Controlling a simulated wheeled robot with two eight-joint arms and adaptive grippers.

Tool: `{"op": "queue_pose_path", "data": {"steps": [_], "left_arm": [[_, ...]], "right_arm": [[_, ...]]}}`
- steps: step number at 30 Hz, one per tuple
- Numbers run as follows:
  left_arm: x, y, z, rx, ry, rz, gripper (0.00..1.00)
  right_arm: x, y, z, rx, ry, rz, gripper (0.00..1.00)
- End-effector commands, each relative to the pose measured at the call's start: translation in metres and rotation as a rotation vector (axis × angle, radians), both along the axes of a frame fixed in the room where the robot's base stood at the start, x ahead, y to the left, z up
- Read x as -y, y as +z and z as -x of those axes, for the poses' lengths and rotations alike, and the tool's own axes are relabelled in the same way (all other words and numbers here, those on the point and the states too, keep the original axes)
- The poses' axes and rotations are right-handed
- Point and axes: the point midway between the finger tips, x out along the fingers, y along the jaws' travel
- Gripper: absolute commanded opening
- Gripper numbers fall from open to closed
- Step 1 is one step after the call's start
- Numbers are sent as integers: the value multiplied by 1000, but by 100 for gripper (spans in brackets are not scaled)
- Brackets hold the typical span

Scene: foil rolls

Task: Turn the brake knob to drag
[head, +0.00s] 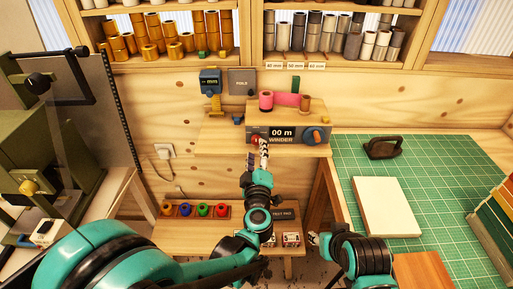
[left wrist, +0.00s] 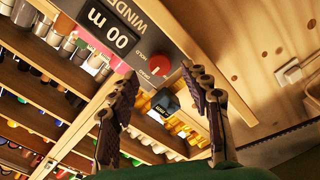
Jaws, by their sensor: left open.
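The grey winder (head: 289,133) stands on the wooden shelf, with a display reading 00 m. A red round knob (head: 256,140) is at the left end of its front, and it also shows in the left wrist view (left wrist: 159,65), with small lettering beside it that I cannot read surely. An orange-and-blue knob (head: 314,136) is at the right end. My left gripper (head: 264,146) is open in front of the red knob. In the left wrist view the knob appears between the spread fingers, which look apart from it. My right gripper (head: 313,239) is low, right of centre, mostly hidden by its arm.
A pink roll (head: 286,99) lies on the winder. A blue mm gauge (head: 210,81) hangs on the wall to its left. A green cutting mat (head: 430,210) holds a white slab (head: 386,206) and a dark handled tool (head: 383,148) at right. Coloured spools (head: 186,210) sit on the lower shelf.

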Motion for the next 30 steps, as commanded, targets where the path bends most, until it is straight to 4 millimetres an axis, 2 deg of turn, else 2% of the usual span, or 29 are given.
{"op": "queue_pose_path", "data": {"steps": [3, 10, 26, 30], "left_arm": [[1, 1, 21, 0, -2, 0, 48], [1, 1, 45, 0, -1, -1, 48], [1, 1, 49, 0, 0, -1, 48], [0, 11, 47, 21, -18, -17, 48]], "right_arm": [[0, 0, 0, 0, 0, 0, 40], [0, 0, 0, 0, 0, 0, 40], [0, 0, 0, 0, 0, 0, 40], [0, 0, 0, 0, 0, 0, 40]]}}
